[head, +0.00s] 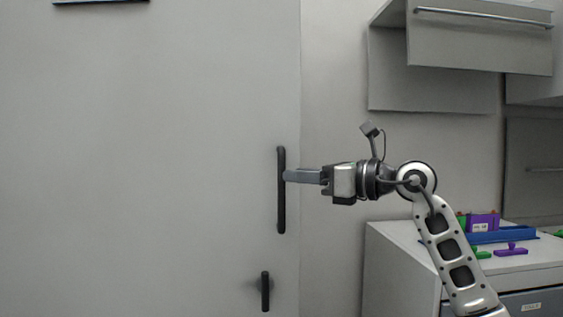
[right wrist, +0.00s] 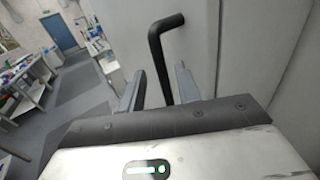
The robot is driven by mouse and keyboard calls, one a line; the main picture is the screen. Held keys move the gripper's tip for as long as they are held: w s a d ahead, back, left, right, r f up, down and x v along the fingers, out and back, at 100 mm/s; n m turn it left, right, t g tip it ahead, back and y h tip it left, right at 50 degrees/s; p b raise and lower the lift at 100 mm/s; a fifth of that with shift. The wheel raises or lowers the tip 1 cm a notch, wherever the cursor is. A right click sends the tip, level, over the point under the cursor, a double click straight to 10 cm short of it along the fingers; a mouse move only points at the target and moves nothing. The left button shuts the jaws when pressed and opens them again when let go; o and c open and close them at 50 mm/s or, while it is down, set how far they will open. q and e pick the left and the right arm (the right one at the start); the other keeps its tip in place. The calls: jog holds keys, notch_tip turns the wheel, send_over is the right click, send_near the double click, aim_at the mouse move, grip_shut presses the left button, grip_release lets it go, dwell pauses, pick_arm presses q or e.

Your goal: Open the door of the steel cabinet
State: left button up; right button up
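The steel cabinet's door (head: 150,160) is a tall grey panel filling the left of the head view. It looks shut. A long dark vertical bar handle (head: 281,215) stands near its right edge; the handle also shows in the right wrist view (right wrist: 157,50). My right gripper (head: 287,176) reaches the handle from the right at its upper half. In the right wrist view the two fingers are apart, one on each side of the bar, with gaps between; contact is not clear. My left gripper is not in view.
A smaller dark handle (head: 265,291) sits lower on the panel. At right, a grey drawer unit (head: 390,260) bears a blue tray (head: 500,237) and purple and green pieces. Wall cabinets (head: 480,45) hang above. The right wrist view shows open floor (right wrist: 78,95) beyond.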

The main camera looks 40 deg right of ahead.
pick_arm(q)
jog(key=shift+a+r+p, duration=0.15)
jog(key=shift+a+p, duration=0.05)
jog(key=shift+p, duration=0.35)
pick_arm(e)
jog(key=x, duration=0.4)
jog(key=shift+w+a, duration=0.15)
jog(key=shift+w, duration=0.25)
grip_shut()
